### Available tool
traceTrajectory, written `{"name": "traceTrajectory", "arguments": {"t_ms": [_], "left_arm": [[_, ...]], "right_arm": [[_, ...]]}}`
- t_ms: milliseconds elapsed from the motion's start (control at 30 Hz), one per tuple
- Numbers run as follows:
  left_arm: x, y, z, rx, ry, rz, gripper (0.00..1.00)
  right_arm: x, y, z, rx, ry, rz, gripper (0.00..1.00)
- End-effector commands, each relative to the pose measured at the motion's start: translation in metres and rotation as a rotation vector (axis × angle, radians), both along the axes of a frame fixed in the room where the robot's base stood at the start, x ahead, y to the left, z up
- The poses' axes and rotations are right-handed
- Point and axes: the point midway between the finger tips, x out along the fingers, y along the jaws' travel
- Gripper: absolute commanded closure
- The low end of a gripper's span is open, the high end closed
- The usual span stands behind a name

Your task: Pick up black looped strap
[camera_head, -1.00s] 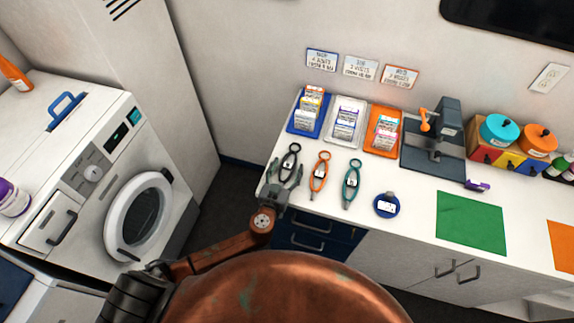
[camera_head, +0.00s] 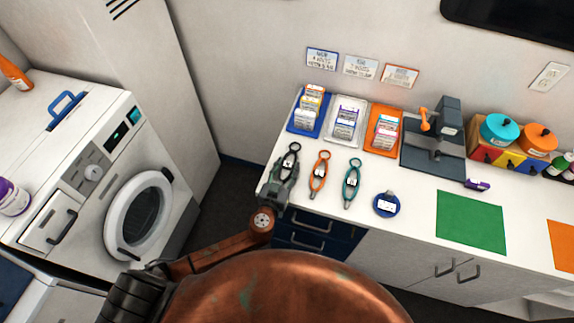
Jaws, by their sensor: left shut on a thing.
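The black looped strap (camera_head: 292,151) lies at the left end of the white counter, its loop toward the wall. My left gripper (camera_head: 284,172) is shut on the lower part of the strap, at the counter's left front edge. The gripper hides the strap's lower end. The strap still looks to be at counter level. My right gripper is not in view.
An orange looped strap (camera_head: 320,172) and a teal one (camera_head: 352,183) lie close to the right. Behind are a blue tray (camera_head: 294,127), a white tray (camera_head: 335,138) and an orange tray (camera_head: 372,146). A round blue item (camera_head: 378,211) and a green mat (camera_head: 470,223) lie farther right.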

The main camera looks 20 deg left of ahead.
Motion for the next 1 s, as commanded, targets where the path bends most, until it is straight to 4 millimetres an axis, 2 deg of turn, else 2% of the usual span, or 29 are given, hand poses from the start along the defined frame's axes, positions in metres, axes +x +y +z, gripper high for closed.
{"name": "traceTrajectory", "arguments": {"t_ms": [233,400,667,800,1000], "left_arm": [[0.000,0.000,0.008,-0.003,-0.001,0.000,0.87],[0.000,-0.001,0.035,-0.008,-0.005,0.000,0.87],[-0.052,0.000,0.095,-0.008,-0.003,0.000,0.87],[-0.087,0.000,0.106,-0.007,0.001,0.001,0.87],[-0.122,0.001,0.122,-0.003,0.000,0.001,0.87]], "right_arm": [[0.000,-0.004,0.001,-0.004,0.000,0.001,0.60],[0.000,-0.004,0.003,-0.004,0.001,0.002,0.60],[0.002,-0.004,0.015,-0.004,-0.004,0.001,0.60],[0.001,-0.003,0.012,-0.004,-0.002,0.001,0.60],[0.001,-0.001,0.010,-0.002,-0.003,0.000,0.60]]}}
